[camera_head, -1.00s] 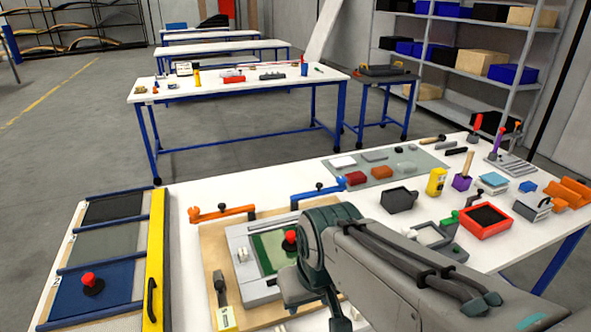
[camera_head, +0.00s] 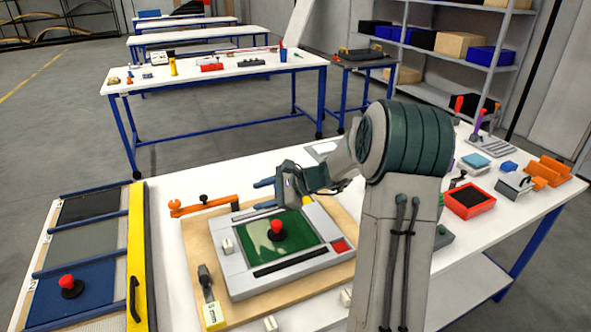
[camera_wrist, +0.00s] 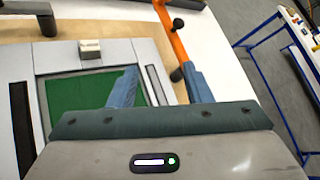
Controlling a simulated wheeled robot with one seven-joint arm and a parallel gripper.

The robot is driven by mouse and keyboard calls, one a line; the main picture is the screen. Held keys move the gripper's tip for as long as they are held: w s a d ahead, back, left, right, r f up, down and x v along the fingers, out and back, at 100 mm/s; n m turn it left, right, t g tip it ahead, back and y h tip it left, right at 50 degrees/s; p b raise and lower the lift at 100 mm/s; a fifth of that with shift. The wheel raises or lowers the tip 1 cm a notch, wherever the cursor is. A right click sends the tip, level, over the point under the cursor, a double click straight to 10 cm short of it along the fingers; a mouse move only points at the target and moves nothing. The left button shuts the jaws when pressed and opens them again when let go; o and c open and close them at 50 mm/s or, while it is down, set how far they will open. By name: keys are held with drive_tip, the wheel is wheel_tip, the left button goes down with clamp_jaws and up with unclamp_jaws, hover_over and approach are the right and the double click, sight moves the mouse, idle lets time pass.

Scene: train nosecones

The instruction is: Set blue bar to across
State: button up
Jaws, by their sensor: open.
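My gripper (camera_head: 258,195) is open above the back edge of the grey-framed fixture (camera_head: 240,275), its blue-grey fingers pointing left. In the wrist view the two fingers (camera_wrist: 160,82) are apart with nothing between them; one overlaps the green panel. The blue bar cannot be made out now; my gripper and arm cover the back edge of the fixture where it lay. An orange bar (camera_head: 222,205) with a black knob lies at the fixture's back left. It also shows in the wrist view (camera_wrist: 172,42), its near knob close to the right finger but apart from it.
A red knob (camera_head: 276,228) stands on the green panel (camera_head: 300,238). A clamp (camera_head: 206,285) stands at the fixture's left. A rack with a yellow bar (camera_head: 136,260) is farther left. A red bin (camera_head: 468,203) and several objects are on the right. Bare white tabletop lies behind the fixture.

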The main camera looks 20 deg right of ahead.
drive_tip(key=w+d+f+m+t, duration=0.1)
drive_tip(key=w+d, duration=0.1)
drive_tip(key=w+d+m+t, duration=0.1)
drive_tip(key=d+m, duration=0.1)
drive_tip(key=d, duration=0.1)
drive_tip(key=w+d+f+m+t, duration=0.1)
drive_tip(key=w+d+m+t, duration=0.1)
drive_tip(key=d, duration=0.1)
drive_tip(key=shift+w+f, duration=0.3)
drive_tip(key=shift+w, duration=0.05)
drive_tip(key=w+d+f+m+t+h, duration=0.1)
drive_tip(key=d+m, duration=0.1)
drive_tip(key=d, duration=0.2)
drive_tip(key=w+d+f+m+t+h, duration=0.1)
drive_tip(key=d+m+t, duration=0.1)
drive_tip(key=d+m, duration=0.1)
drive_tip(key=w+d+f+m+t, duration=0.1)
drive_tip(key=d+m+t, duration=0.1)
drive_tip(key=d, duration=0.3)
drive_tip(key=shift+w+f+m+h, duration=0.25)
drive_tip(key=shift+w+m+h, duration=0.15)
drive_tip(key=shift+m, duration=0.1)
drive_tip(key=shift+w, duration=0.2)
drive_tip(key=p+x, duration=0.1)
drive_tip(key=x, duration=0.6)
drive_tip(key=shift+d, duration=0.1)
drive_tip(key=shift+c, duration=0.4)
clamp_jaws()
